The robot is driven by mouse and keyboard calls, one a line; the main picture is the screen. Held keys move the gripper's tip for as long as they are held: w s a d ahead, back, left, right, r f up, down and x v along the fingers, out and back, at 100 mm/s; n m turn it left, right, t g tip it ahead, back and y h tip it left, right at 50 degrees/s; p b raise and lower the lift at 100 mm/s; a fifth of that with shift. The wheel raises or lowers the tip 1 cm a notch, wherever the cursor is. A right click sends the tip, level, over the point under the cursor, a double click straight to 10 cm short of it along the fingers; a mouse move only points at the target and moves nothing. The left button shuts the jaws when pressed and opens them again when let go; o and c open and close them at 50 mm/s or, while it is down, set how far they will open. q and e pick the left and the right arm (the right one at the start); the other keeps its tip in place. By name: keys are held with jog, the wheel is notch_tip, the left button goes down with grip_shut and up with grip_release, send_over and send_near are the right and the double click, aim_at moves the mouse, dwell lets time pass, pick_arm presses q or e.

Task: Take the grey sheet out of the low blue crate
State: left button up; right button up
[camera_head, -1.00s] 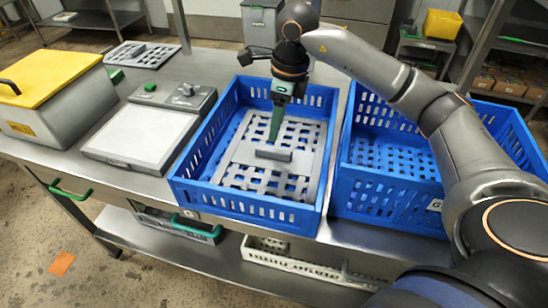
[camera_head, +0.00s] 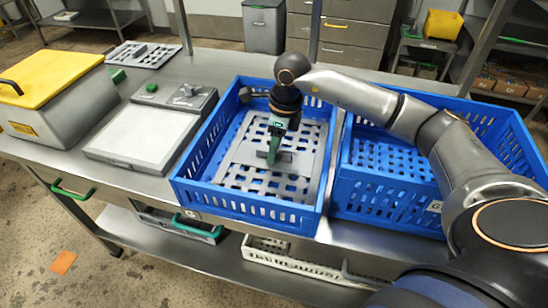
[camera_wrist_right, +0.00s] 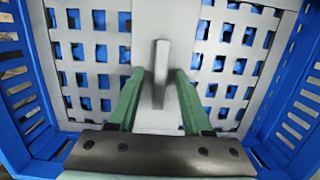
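The grey sheet (camera_head: 237,170) is a flat perforated plate with a short upright grip bar in its middle. It lies inside the low blue crate (camera_head: 250,208), the left one of two blue crates. My right gripper (camera_head: 273,160) reaches down into this crate over the sheet's middle. In the right wrist view its green fingers (camera_wrist_right: 160,85) stand open on either side of the grey grip bar (camera_wrist_right: 160,72), with a gap on both sides. In the head view the gripper mostly hides the bar. My left gripper is not in view.
A second blue crate (camera_head: 385,207) stands close on the right, under my right arm. A white-topped device (camera_head: 142,138) and a yellow-lidded box (camera_head: 50,75) stand to the left. Another grey perforated plate (camera_head: 142,54) lies on the steel table behind.

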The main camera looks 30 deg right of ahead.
grip_shut()
jog(key=shift+r, duration=0.1)
dwell(1.1)
